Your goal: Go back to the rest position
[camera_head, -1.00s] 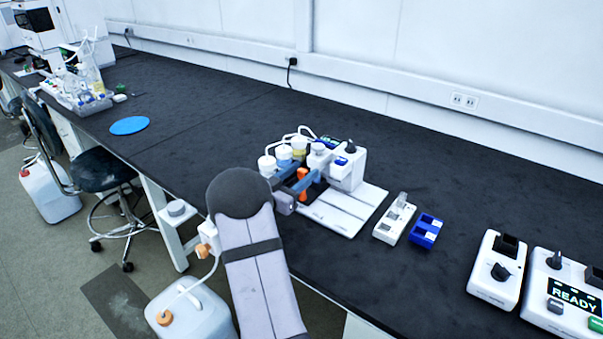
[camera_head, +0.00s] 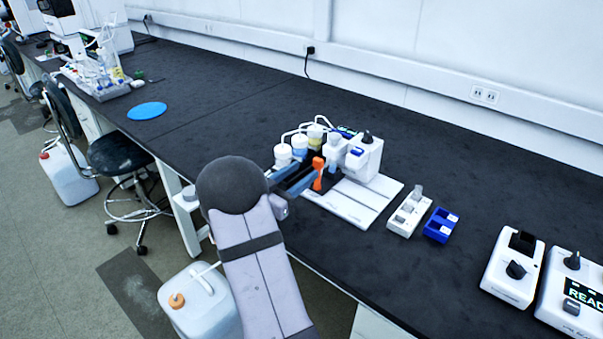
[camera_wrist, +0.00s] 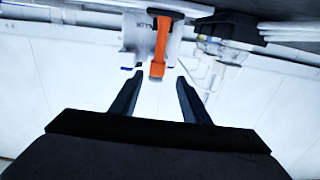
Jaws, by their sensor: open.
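My gripper (camera_head: 303,174) reaches toward the white chromatography unit (camera_head: 362,160) on the black bench. In the wrist view my gripper (camera_wrist: 158,86) is open, its two dark fingers spread with nothing held between them. An orange upright piece (camera_head: 318,174) stands at the front of the unit by the fingertips. It also shows in the wrist view (camera_wrist: 158,50), beyond the fingertips and between their lines. Contact with the fingers is not seen. The unit appears upside down at the top of the wrist view.
White-capped bottles (camera_head: 283,154) with tubing stand beside the unit. A white block (camera_head: 410,212) and a blue rack (camera_head: 441,226) lie to its right, then white devices (camera_head: 513,268). A blue disc (camera_head: 147,110) lies left on the bench. A stool (camera_head: 120,152) and jug (camera_head: 200,305) stand in front.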

